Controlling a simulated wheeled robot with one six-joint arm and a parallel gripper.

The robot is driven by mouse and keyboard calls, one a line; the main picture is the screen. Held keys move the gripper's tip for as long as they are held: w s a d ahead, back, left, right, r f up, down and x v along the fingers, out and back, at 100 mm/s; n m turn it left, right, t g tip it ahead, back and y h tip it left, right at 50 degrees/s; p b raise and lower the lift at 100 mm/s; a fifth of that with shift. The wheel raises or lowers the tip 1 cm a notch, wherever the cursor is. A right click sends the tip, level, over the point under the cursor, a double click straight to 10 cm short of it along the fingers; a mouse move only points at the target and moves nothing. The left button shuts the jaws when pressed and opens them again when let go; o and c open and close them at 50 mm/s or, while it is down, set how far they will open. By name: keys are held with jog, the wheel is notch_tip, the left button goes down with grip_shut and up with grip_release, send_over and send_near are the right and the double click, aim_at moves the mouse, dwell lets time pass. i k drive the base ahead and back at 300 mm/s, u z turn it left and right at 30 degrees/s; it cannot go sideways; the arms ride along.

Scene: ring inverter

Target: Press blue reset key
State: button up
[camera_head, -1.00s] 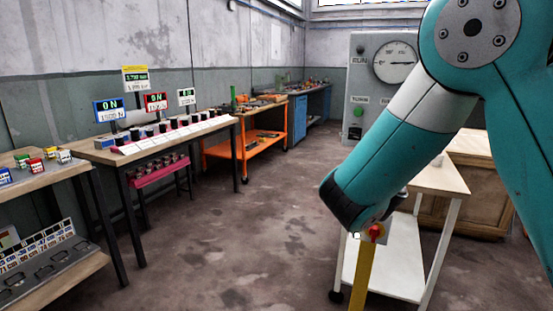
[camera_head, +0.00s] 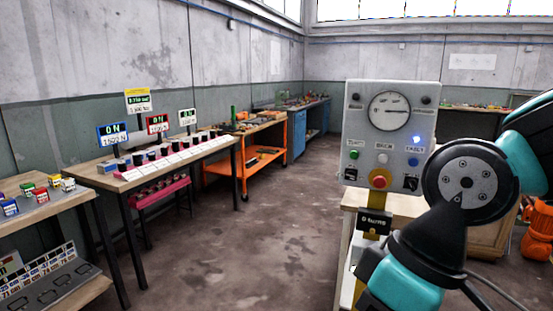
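A grey control panel (camera_head: 354,118) stands at centre right, with a round gauge (camera_head: 390,111) on its face. A bright blue round key or lamp (camera_head: 416,138) sits on its right side, above small print too blurred to read for certain. My teal and black arm is folded at the right, in front of the panel's lower right edge. My gripper's fingers are not visible.
A white-legged table (camera_head: 345,245) stands below the panel, partly hidden by my arm. Workbenches with displays (camera_head: 112,133) and small coloured blocks (camera_head: 40,195) line the left wall. An orange cart (camera_head: 245,165) stands farther back. The floor (camera_head: 260,240) between is clear.

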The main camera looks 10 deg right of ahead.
aim_at(413, 161)
jog(key=z, duration=0.7)
